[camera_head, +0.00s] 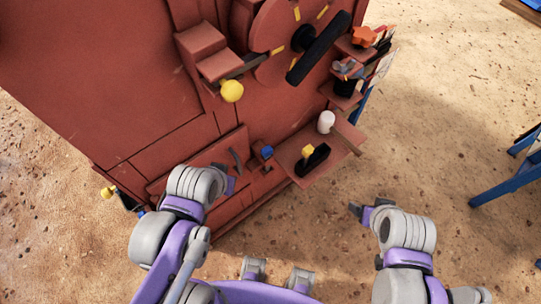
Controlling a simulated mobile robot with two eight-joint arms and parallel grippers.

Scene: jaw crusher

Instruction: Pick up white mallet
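A white rounded piece (326,122), which looks like the mallet, stands on a small red shelf on the right side of the red machine. Its handle cannot be made out. My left gripper (228,178) is in front of the machine's lower face, left of and below the white piece, and is mostly hidden by its own wrist. My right gripper (357,210) is over the sandy ground, below and to the right of the white piece and apart from it. The finger gap of both grippers is too small to tell.
The red machine (80,60) fills the upper left. A black part with a yellow knob (308,150) sits on the shelf close to the white piece. A yellow ball knob (232,91) and an orange star knob (364,36) stick out. Blue stands (500,182) are at right; sandy ground between is clear.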

